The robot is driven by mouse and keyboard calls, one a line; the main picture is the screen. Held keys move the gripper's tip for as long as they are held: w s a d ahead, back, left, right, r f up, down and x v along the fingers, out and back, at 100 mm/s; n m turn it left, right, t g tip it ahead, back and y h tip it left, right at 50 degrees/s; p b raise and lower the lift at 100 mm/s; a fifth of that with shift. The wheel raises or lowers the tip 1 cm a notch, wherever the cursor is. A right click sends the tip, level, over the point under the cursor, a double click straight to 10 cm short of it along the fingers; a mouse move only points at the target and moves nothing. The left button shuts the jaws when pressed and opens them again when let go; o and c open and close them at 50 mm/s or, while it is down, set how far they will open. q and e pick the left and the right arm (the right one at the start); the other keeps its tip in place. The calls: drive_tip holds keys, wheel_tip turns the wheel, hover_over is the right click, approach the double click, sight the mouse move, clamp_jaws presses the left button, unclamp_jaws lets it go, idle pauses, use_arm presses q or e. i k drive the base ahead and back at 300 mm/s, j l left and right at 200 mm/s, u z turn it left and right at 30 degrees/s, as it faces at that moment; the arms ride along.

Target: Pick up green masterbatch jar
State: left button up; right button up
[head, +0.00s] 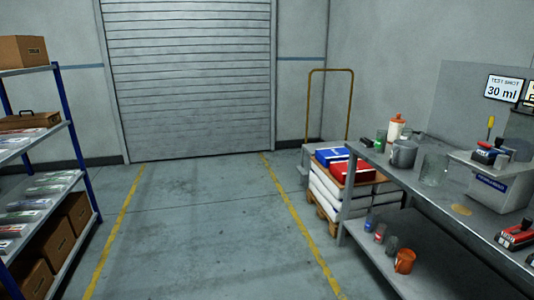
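A small jar with green on it (381,138) stands on the upper top of the grey workbench (455,208) at the right, near its far end. It is small in the picture, so I cannot read any label. A grey jug (403,154) stands just in front of it and to its right. A white bottle with an orange cap (395,128) stands close behind it. Neither of my grippers shows in the head view.
Several small jars (379,233) and an orange mug (404,261) stand on the bench's lower shelf. A clear beaker (433,169) is on top. A loaded pallet (345,205) and trolley stand beyond. A shelving rack (80,165) is at the left. The floor between yellow lines is clear.

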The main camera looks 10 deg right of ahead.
sight(382, 136)
drive_tip(key=i+l+z, duration=0.25)
drive_tip(key=i, duration=0.45)
drive_tip(key=i+z, duration=0.3)
drive_tip(key=i, duration=0.4)
drive_tip(key=i+z, duration=0.1)
drive_tip(key=i, duration=0.4)
drive_tip(key=i+j+z, duration=0.1)
drive_tip(key=i, duration=0.4)
drive_tip(key=i+j, duration=0.15)
drive_tip(key=i, duration=0.35)
drive_tip(key=z, duration=0.05)
